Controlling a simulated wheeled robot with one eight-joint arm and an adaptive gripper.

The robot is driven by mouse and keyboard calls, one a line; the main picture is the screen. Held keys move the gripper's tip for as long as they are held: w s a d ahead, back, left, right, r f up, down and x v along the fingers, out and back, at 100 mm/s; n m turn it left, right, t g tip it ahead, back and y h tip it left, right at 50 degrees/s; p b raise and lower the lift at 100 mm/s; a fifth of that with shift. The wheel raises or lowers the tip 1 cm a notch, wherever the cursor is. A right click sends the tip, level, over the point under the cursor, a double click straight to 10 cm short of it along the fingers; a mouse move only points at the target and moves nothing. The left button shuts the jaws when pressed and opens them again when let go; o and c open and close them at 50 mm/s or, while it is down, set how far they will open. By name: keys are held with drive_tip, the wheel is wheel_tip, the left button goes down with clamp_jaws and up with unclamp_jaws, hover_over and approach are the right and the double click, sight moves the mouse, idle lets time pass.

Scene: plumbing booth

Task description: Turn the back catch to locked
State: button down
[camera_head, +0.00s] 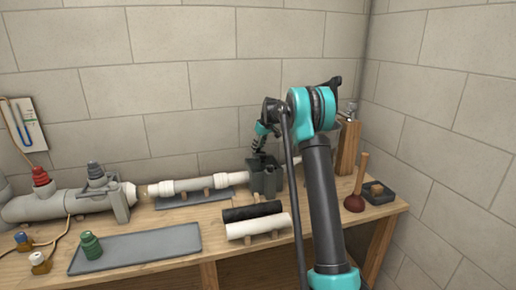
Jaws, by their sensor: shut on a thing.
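A dark grey bracket (266,181) stands on the bench at the right end of the white pipe (195,184). My gripper (259,151) points down at the top of this bracket and is shut on a small dark part there, which I take to be the back catch. The fingers and arm hide most of the catch, so its locked or unlocked position cannot be read. Another grey clamp (98,185) with a dark top stands around the large grey pipe (50,206) at the left.
My arm crosses the right of the bench. A black tube (250,211) and a white tube (256,227) lie in front of the bracket. A plunger (356,201) and dark tray (394,194) are right. The grey mat (145,247) is mostly clear.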

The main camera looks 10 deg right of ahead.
drive_tip(key=m+h, duration=0.1)
drive_tip(key=m, duration=0.3)
drive_tip(key=m+h, duration=0.1)
drive_tip(key=m, duration=0.2)
drive_tip(key=shift+s+a+t+h, duration=0.1)
drive_tip(key=shift+a+t+h, duration=0.15)
drive_tip(key=shift+t+h, duration=0.05)
drive_tip(key=m+h, duration=0.1)
drive_tip(key=m, duration=0.3)
drive_tip(key=shift+h, duration=0.3)
drive_tip(key=shift+a+m+g+h, duration=0.1)
drive_tip(key=shift+m+g+h, duration=0.3)
drive_tip(key=shift+m, duration=0.9)
drive_tip(key=c, duration=1.3)
unclamp_jaws()
drive_tip(key=shift+a, duration=0.1)
drive_tip(key=shift+o, duration=0.2)
drive_tip(key=v, duration=1.2)
